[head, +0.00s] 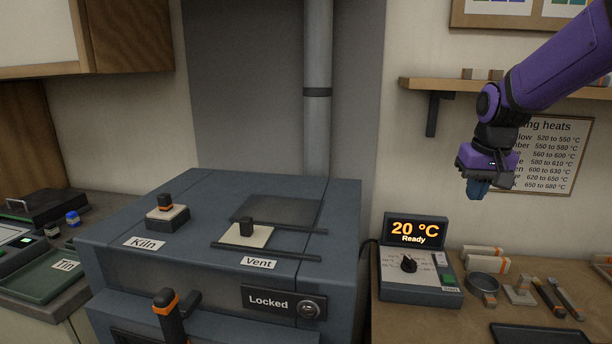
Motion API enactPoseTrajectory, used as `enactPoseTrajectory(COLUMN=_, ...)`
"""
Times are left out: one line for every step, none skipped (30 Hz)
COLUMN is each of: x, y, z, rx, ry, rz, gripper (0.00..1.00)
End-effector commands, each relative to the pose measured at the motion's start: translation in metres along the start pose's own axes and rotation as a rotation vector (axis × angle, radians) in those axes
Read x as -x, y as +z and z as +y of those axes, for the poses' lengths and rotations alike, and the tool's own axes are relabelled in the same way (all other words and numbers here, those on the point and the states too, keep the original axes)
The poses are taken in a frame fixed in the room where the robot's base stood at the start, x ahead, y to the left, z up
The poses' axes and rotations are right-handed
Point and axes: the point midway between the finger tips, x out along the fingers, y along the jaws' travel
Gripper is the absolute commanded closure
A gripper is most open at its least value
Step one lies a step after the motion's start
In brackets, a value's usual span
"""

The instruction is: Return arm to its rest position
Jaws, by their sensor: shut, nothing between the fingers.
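My purple arm reaches in from the upper right in the head view. My gripper (477,188) hangs at its end, pointing down, shut and empty. It is in the air above the right bench, in front of the wall chart (556,150), and covers the chart's left part. It is apart from the controller box and the bench items below it.
The dark kiln (200,262) stands at centre with a Kiln knob (166,212), a Vent slider (247,230) and a "Locked" panel. The controller (420,262) reads 20 °C, Ready. A wall shelf (450,85) is beside my arm. Several tools lie on the bench (400,325).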

Motion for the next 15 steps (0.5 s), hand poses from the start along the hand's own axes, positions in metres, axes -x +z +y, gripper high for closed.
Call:
enactPoseTrajectory(x=0.014, y=0.013, z=-0.003, rx=0.007, ry=-0.002, rz=0.018, gripper=1.00)
enactPoseTrajectory(x=0.021, y=0.021, z=-0.004, rx=0.010, ry=-0.003, rz=0.026, gripper=1.00)
enactPoseTrajectory(x=0.029, y=0.031, z=-0.005, rx=0.015, ry=-0.004, rz=0.037, gripper=1.00)
enactPoseTrajectory(x=0.035, y=0.039, z=-0.006, rx=0.018, ry=-0.005, rz=0.045, gripper=1.00)
enactPoseTrajectory(x=0.041, y=0.047, z=-0.007, rx=0.021, ry=-0.006, rz=0.053, gripper=1.00)
enactPoseTrajectory(x=0.048, y=0.058, z=-0.008, rx=0.026, ry=-0.007, rz=0.064, gripper=1.00)
enactPoseTrajectory(x=0.053, y=0.066, z=-0.009, rx=0.029, ry=-0.008, rz=0.072, gripper=1.00)
enactPoseTrajectory(x=0.058, y=0.074, z=-0.009, rx=0.032, ry=-0.009, rz=0.080, gripper=1.00)
enactPoseTrajectory(x=0.064, y=0.085, z=-0.011, rx=0.037, ry=-0.010, rz=0.091, gripper=1.00)
enactPoseTrajectory(x=0.069, y=0.093, z=-0.011, rx=0.041, ry=-0.011, rz=0.099, gripper=1.00)
enactPoseTrajectory(x=0.072, y=0.102, z=-0.012, rx=0.044, ry=-0.012, rz=0.107, gripper=1.00)
enactPoseTrajectory(x=0.078, y=0.113, z=-0.013, rx=0.049, ry=-0.014, rz=0.119, gripper=1.00)
enactPoseTrajectory(x=0.081, y=0.121, z=-0.013, rx=0.052, ry=-0.015, rz=0.127, gripper=1.00)
enactPoseTrajectory(x=0.084, y=0.130, z=-0.013, rx=0.055, ry=-0.016, rz=0.136, gripper=1.00)
enactPoseTrajectory(x=0.088, y=0.141, z=-0.014, rx=0.059, ry=-0.017, rz=0.146, gripper=1.00)
